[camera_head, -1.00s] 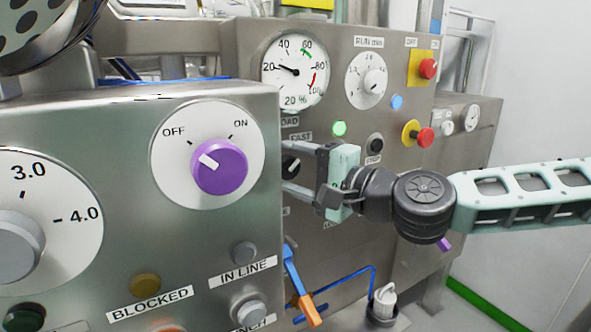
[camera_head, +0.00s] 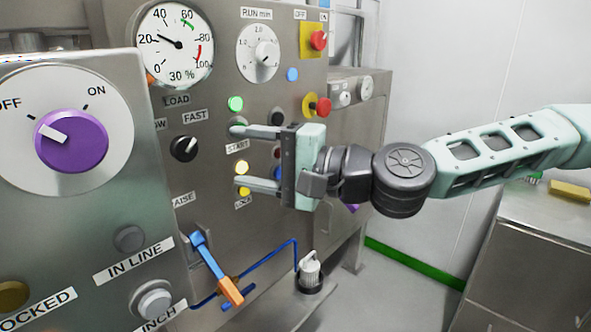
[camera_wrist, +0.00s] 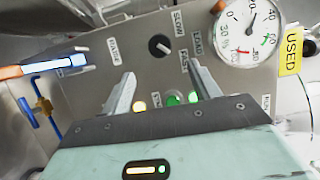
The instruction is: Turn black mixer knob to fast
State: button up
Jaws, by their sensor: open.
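The black mixer knob (camera_head: 184,148) is on the steel panel in the head view, below the FAST label (camera_head: 195,115) and a partly hidden SLOW label. Its white mark points up and right, toward the FAST side. My gripper (camera_head: 238,157) is open and empty, its two fingers pointing left, to the right of the knob in the picture and apart from it. In the wrist view the knob (camera_wrist: 160,46) shows whole, beyond and between the open fingertips (camera_wrist: 160,70), with its white mark toward FAST.
A nearer panel with a purple knob (camera_head: 72,141) stands at the left. A blue-orange lever (camera_head: 216,268) is below.

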jog(key=v, duration=0.7)
jog(key=s+a+f+n+g+h, duration=0.45)
jog(key=s+f, duration=0.35)
jog(key=f, duration=0.2)
jog(key=s+d+f+n+g+h+p, duration=0.15)
jog(key=s+d+f+n+h, duration=0.35)
jog(key=f, duration=0.5)
jog(key=s+d+r+n+h, duration=0.1)
jog(key=s+d+r+h, duration=0.1)
jog(key=d, duration=0.5)
jog(key=s+d+r+n+h+p, duration=0.1)
jog(key=s+d+r+h, duration=0.2)
jog(key=d, duration=0.4)
jog(key=shift+d+r+h, duration=0.2)
jog(key=shift+r+h, duration=0.7)
jog(key=shift+h, duration=0.15)
jog(key=shift+c, duration=0.3)
